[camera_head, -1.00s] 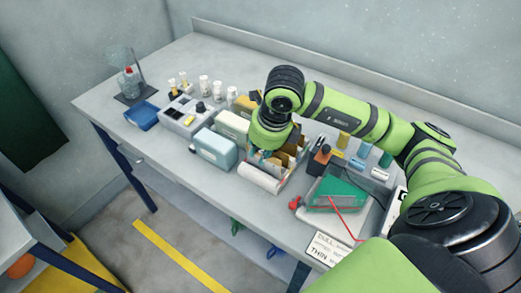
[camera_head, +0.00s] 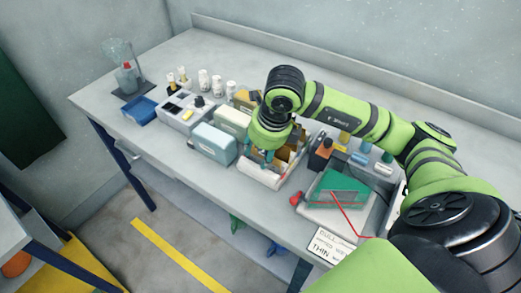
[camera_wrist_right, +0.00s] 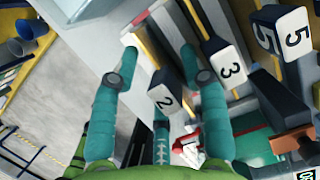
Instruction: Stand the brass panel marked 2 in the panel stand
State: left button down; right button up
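A panel tag marked 2 (camera_wrist_right: 163,98) shows in the right wrist view between the two teal fingers of my right gripper (camera_wrist_right: 157,51). The fingers are spread, with one on each side of the tag, and I see no clear contact. Tags marked 3 (camera_wrist_right: 231,66) and 5 (camera_wrist_right: 296,26) stand beside it to the right. In the head view my right gripper (camera_head: 268,158) points down over a rack with brass-coloured panels (camera_head: 292,155). The gripper and arm hide part of the rack. I cannot tell which thing is the panel stand. My left gripper is not in view.
Left of the rack are a pale blue box (camera_head: 214,143), a cream box (camera_head: 232,121), a grey tray (camera_head: 183,113) and a blue bin (camera_head: 141,110). Right of it are a green board (camera_head: 343,185) with a red lead and an orange-black block (camera_head: 321,153).

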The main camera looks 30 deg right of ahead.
jog(key=v, duration=1.2)
dwell(0.6)
